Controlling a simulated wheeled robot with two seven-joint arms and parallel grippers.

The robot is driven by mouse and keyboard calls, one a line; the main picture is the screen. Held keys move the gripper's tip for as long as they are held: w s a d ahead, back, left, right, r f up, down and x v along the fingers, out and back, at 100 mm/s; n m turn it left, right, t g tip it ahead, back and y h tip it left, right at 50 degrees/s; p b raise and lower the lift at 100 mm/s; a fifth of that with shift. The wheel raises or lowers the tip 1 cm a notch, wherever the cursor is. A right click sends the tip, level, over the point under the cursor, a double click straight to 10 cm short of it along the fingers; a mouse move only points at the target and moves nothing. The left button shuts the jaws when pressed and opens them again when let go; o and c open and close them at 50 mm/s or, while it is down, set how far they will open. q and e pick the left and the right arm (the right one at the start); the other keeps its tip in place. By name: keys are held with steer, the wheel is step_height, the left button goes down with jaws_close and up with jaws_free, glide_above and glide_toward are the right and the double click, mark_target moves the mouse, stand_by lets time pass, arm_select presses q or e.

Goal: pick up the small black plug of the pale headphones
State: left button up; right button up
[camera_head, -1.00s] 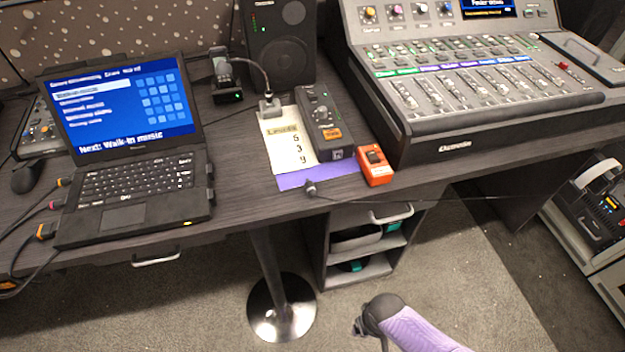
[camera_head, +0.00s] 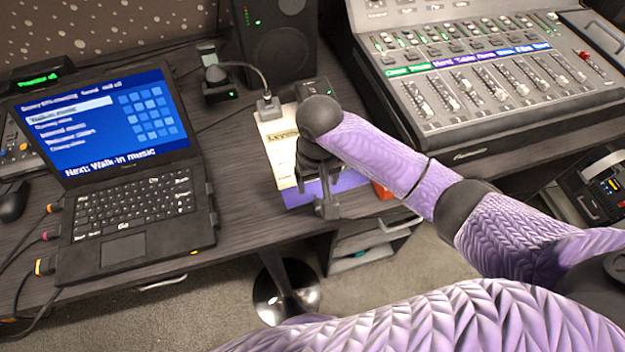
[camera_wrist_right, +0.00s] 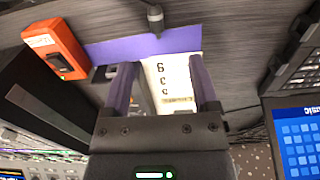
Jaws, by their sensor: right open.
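The small black plug (camera_wrist_right: 154,17) shows at the top of the right wrist view, beside the purple strip at the desk edge. It is hidden behind my right gripper in the head view. My right gripper (camera_head: 318,195) is over the front of the desk, above the note sheet. In the wrist view its two fingers (camera_wrist_right: 161,65) are apart with nothing held between them, and the plug lies beyond their tips. A pale curved band (camera_head: 602,165) at the far right may be the headphones; I cannot tell for sure. My left gripper is out of view.
An orange box (camera_wrist_right: 56,48) lies near the gripper. The note sheet with its purple strip (camera_wrist_right: 140,47) lies below the fingers. A laptop (camera_head: 125,200) stands left, a mixing console (camera_head: 480,90) right, and a speaker (camera_head: 275,45) behind. An open drawer unit (camera_head: 375,240) is under the desk.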

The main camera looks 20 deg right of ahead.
mark_target(318, 201)
steer(key=f+b, duration=0.2)
steer(key=f, duration=0.1)
steer(key=f+b, duration=0.1)
steer(key=f, duration=0.2)
steer(key=f+b, duration=0.2)
steer(key=f, duration=0.1)
steer(key=shift+w+d+f+b, duration=0.15)
steer(key=shift+w+d+b, duration=0.1)
steer(key=shift+b, duration=0.1)
steer(key=shift+f, duration=0.35)
steer(key=shift+r, duration=0.1)
steer(key=c, duration=0.9)
jaws_close()
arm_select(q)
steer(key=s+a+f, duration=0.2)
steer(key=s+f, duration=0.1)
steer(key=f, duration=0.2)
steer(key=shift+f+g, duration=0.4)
